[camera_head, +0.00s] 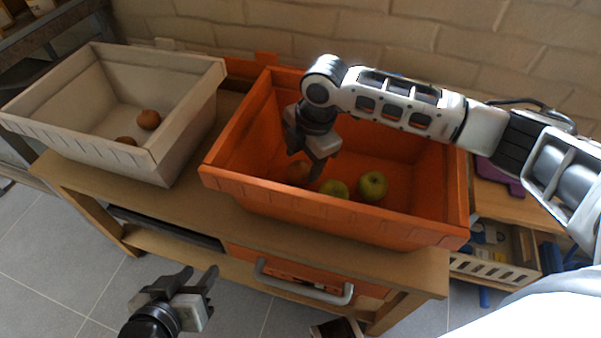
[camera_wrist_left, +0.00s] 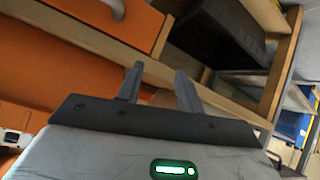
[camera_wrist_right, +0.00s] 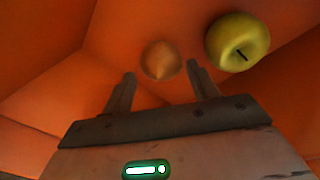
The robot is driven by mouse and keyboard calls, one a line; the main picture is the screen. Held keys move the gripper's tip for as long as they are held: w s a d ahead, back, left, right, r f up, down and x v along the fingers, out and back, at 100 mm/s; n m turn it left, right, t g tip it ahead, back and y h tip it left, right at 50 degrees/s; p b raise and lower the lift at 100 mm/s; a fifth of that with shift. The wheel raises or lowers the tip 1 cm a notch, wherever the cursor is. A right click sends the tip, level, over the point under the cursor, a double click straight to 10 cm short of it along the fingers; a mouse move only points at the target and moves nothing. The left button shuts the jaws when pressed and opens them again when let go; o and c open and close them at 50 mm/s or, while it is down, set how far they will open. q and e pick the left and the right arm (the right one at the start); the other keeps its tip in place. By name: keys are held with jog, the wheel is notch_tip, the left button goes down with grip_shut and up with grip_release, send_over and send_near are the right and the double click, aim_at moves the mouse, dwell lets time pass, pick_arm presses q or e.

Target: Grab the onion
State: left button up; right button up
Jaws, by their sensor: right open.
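A brown onion (camera_head: 297,172) lies in the orange crate (camera_head: 232,185), partly hidden behind my right gripper (camera_head: 312,172) in the head view. In the right wrist view the onion (camera_wrist_right: 160,60) shows just beyond and between the fingertips of my right gripper (camera_wrist_right: 161,72). That gripper is open, points down into the crate and holds nothing; whether it touches the onion I cannot tell. My left gripper (camera_head: 200,272) is open and empty in front of the bench, low and left; its spread fingers (camera_wrist_left: 155,78) also show in the left wrist view.
Two green apples, one nearer (camera_head: 335,189) and one to the right (camera_head: 372,186), lie beside the onion; one is close to the right finger in the right wrist view (camera_wrist_right: 238,42). A white crate (camera_head: 185,125) at left holds two brown round items (camera_head: 149,119). Orange crate walls surround my right gripper.

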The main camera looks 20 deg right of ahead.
aim_at(303, 163)
notch_tip(303, 163, down, 3)
jog(key=shift+w+a+r+b, duration=0.1)
jog(key=shift+w+a+b, duration=0.05)
jog(key=shift+b, duration=0.15)
jog(key=shift+c, duration=0.3)
jog(key=c, duration=0.6)
pick_arm(q)
jog(key=shift+d+r+t, duration=0.3)
jog(key=shift+r, duration=0.3)
